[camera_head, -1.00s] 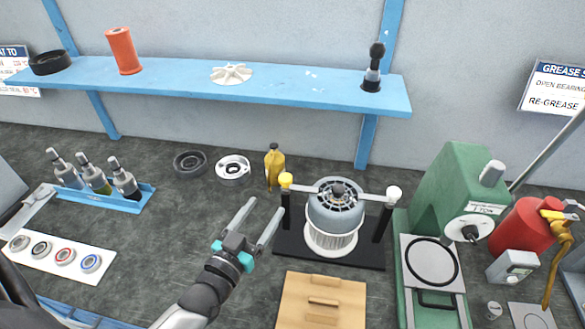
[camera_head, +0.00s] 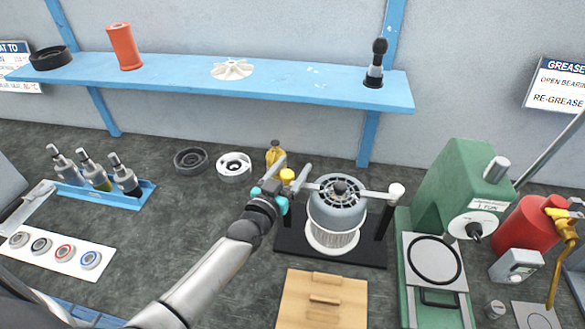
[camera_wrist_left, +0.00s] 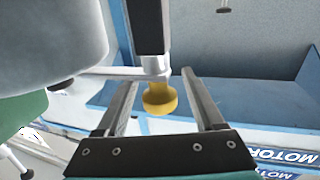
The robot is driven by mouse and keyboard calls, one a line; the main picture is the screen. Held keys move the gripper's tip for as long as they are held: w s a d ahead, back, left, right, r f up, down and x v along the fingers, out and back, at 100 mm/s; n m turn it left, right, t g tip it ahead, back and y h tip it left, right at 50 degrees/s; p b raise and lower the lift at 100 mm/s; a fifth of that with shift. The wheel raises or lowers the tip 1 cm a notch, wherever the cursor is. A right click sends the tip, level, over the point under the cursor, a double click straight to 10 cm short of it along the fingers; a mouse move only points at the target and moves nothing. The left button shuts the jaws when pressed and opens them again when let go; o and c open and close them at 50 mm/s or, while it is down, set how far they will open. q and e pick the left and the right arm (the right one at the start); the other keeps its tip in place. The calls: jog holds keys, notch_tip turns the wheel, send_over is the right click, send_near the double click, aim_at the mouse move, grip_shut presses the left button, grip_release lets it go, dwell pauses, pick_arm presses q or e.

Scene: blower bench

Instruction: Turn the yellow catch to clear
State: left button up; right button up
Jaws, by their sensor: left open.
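The yellow catch (camera_head: 287,175) is a round knob at the left end of the bar over the grey blower motor (camera_head: 337,207), which stands in a black stand. My left gripper (camera_head: 289,172) is open, with its fingers at the yellow catch. In the left wrist view the yellow catch (camera_wrist_left: 160,97) lies between the two spread fingers (camera_wrist_left: 162,98), with a visible gap on each side. The catch's bar runs across above the motor toward a white knob (camera_head: 396,190) on the right post. My right gripper is not seen.
A yellow bottle (camera_head: 274,153) stands just behind the catch. A wooden block (camera_head: 322,302) lies in front of the stand, and a green press (camera_head: 462,185) stands to the right. Two round parts, one black (camera_head: 190,161) and one white (camera_head: 234,167), lie to the left.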

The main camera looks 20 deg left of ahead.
pick_arm(q)
jog(key=shift+w, duration=0.2)
grip_shut()
dwell(0.6)
dwell(0.8)
